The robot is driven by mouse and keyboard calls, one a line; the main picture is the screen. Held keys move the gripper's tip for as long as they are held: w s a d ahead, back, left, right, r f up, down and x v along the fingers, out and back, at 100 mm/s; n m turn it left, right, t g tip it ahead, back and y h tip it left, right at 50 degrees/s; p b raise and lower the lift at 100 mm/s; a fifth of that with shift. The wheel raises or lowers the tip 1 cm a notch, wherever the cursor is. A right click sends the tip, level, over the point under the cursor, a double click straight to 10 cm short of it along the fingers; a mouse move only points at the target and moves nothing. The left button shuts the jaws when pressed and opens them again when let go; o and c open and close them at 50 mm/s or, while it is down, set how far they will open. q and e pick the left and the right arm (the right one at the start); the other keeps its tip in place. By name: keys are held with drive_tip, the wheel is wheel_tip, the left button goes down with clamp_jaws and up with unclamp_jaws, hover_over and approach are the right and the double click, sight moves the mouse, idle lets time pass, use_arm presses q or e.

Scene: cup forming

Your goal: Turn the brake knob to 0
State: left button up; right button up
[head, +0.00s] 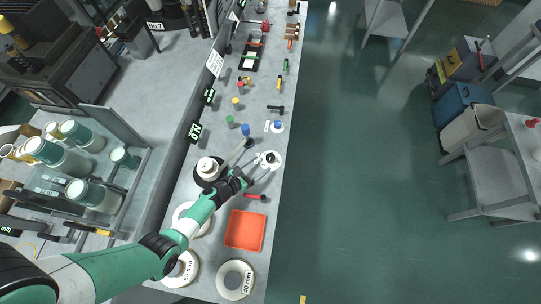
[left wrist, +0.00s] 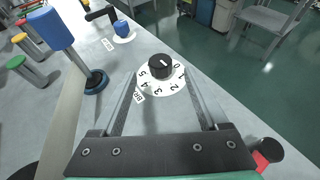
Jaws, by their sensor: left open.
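The brake knob (left wrist: 160,65) is a black round knob with a pale mark on top, on a white dial (left wrist: 163,85) numbered 0 to 5. The mark points up and slightly right in the left wrist view. The 0 is at the dial's right edge. A tag reading "BR" is partly hidden by a finger. In the head view the knob (head: 270,157) is near the bench's right edge. My left gripper (head: 252,163) is open and empty, its fingers (left wrist: 162,78) spread on either side of the dial. I cannot tell whether they touch it. My right gripper is not in view.
A blue-topped post (left wrist: 50,28) stands left of the knob, and a smaller blue knob (left wrist: 122,27) sits beyond it. A red-ended black object (left wrist: 268,152) lies at lower right. An orange tray (head: 245,230) and white discs (head: 235,280) are on the near bench.

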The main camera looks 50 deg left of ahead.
sight(269, 158)
use_arm(q)
drive_tip(key=b+x, duration=0.3)
drive_tip(key=x, duration=0.4)
drive_tip(key=shift+s+f+b, duration=0.1)
drive_tip(key=shift+f+b, duration=0.05)
drive_tip(key=shift+b, duration=0.25)
drive_tip(key=shift+w, duration=0.35)
clamp_jaws()
